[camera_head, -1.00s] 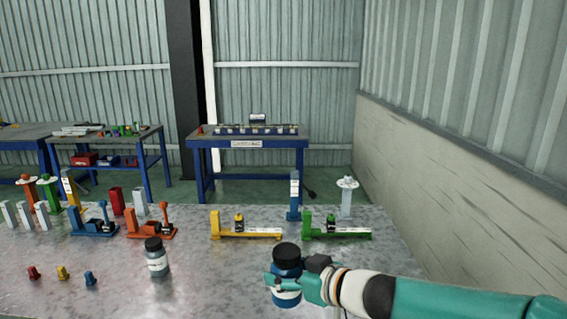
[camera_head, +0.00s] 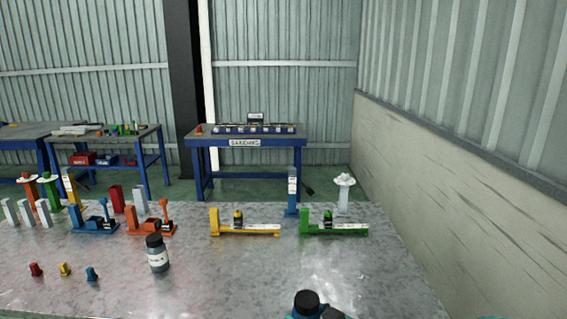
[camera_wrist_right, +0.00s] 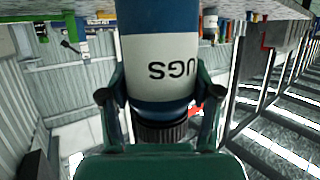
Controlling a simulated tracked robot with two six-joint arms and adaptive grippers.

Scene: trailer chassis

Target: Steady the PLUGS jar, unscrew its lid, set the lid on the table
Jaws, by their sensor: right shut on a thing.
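The PLUGS jar is blue with a white label (camera_wrist_right: 160,65), on which "UGS" reads upside down in the right wrist view. Its black lid (camera_head: 307,301) shows at the bottom edge of the head view, with most of the body cut off below. The lid also shows under the jar body in the right wrist view, which is inverted. My right gripper (camera_wrist_right: 160,94) is shut on the jar, one finger on each side of its body. The lid is on the jar. The jar's base is out of view. My left gripper is not in view.
A second black-lidded jar (camera_head: 157,253) stands left of centre on the grey table (camera_head: 230,285). Small red, yellow and blue pieces (camera_head: 64,270) lie at the left. Yellow (camera_head: 245,229) and green (camera_head: 333,229) fixtures stand farther back. The table's middle front is clear.

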